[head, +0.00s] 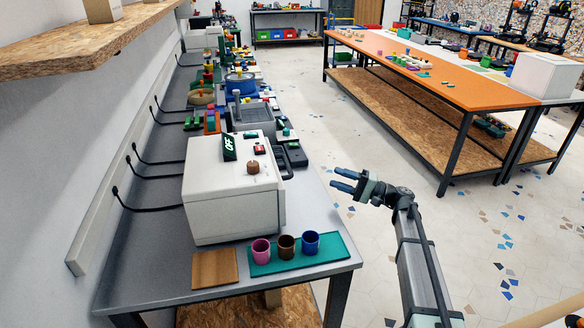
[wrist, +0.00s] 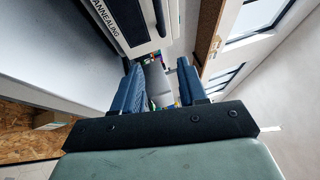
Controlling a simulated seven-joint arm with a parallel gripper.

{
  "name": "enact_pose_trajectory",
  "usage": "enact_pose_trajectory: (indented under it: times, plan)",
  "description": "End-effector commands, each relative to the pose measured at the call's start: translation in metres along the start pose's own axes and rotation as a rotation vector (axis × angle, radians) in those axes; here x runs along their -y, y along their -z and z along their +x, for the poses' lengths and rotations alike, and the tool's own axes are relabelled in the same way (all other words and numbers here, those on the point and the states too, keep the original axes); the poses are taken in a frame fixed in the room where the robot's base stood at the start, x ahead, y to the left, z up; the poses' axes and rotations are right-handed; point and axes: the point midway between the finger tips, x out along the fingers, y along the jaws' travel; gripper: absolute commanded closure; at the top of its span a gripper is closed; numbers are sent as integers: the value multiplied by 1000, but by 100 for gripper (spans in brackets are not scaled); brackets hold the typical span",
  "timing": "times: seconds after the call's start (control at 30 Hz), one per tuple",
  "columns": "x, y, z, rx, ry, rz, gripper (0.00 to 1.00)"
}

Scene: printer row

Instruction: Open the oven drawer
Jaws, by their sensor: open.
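The oven is a white box (head: 232,195) on the grey bench in the head view, with a green "OFF" display (head: 229,146) and a brown knob (head: 253,167) on top. Its front faces right, and no open gap shows there. A dark bar (head: 287,168) shows at the front's far edge. In the wrist view a white panel lettered "ANNEALING" (wrist: 112,18) is at top left, with a dark bar (wrist: 159,17) beside it. My gripper (head: 338,179) is open and empty, out over the floor right of the oven, apart from it. Its blue fingers also show in the wrist view (wrist: 161,84).
A teal tray (head: 328,243) with pink, brown and blue cups and a wooden board (head: 214,270) sit at the bench's near end. Tools and trays crowd the bench beyond the oven. An orange-topped table (head: 440,78) stands right. The floor between is clear.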

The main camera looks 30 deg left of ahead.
Motion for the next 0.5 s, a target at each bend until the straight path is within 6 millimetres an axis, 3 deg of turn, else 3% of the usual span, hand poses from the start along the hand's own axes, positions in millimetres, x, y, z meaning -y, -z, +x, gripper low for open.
enact_pose_trajectory:
  times: [0.5]
  plan:
    - [10,-19,33,124,-30,-12,58]
